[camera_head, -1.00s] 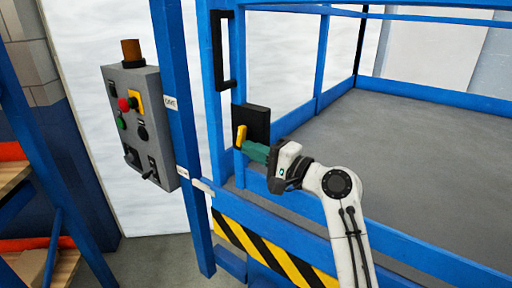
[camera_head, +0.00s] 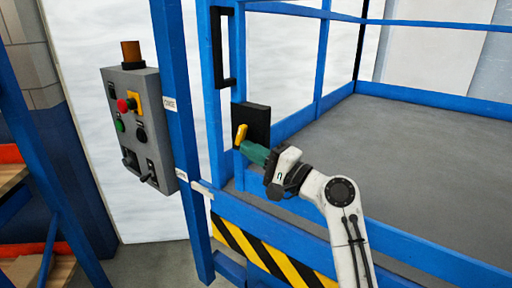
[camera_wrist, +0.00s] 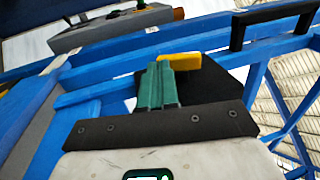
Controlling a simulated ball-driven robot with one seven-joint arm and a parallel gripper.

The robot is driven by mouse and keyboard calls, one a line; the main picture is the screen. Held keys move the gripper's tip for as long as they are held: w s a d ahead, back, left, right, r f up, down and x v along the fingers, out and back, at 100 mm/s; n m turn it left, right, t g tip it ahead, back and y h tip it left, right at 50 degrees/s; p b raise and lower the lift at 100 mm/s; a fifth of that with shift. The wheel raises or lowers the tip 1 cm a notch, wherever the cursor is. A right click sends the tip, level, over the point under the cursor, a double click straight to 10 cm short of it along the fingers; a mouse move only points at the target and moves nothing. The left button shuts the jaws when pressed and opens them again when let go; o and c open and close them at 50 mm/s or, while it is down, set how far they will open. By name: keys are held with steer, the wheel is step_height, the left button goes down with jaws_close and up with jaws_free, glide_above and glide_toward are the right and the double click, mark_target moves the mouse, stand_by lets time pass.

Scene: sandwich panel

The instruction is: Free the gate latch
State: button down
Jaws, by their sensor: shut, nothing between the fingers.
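The gate latch is a yellow lever (camera_head: 241,133) on a black plate (camera_head: 258,119) fixed to the blue gate. In the wrist view the yellow lever (camera_wrist: 180,61) lies just beyond the fingertips, sticking out to the right of them. My gripper (camera_head: 246,148) has green fingers, closed together, with their tips at or very near the lower part of the lever. In the wrist view the shut fingers (camera_wrist: 157,70) hold nothing. Whether they touch the lever cannot be told. The lever stands nearly upright, tilted slightly, in the head view.
A grey control box (camera_head: 140,128) with buttons and an orange lamp is on the blue post at left. A black handle (camera_head: 226,50) is on the gate above the latch. Blue rails enclose a grey floor (camera_head: 420,165) behind. Shelving (camera_head: 40,220) stands at far left.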

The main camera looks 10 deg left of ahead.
steer(key=shift+w+a+f+b, duration=0.15)
steer(key=shift+a+f+b, duration=0.2)
steer(key=shift+b, duration=0.85)
steer(key=shift+w+a+f+b, duration=0.25)
steer(key=shift+w+a+b, duration=0.1)
steer(key=shift+a+b, duration=0.2)
stand_by(0.9)
steer(key=r+b+v, duration=0.1)
steer(key=r+v, duration=0.1)
steer(key=v, duration=1.4)
steer(key=shift+s+d, duration=0.3)
steer(key=shift+d, duration=0.25)
steer(key=shift+s, duration=0.1)
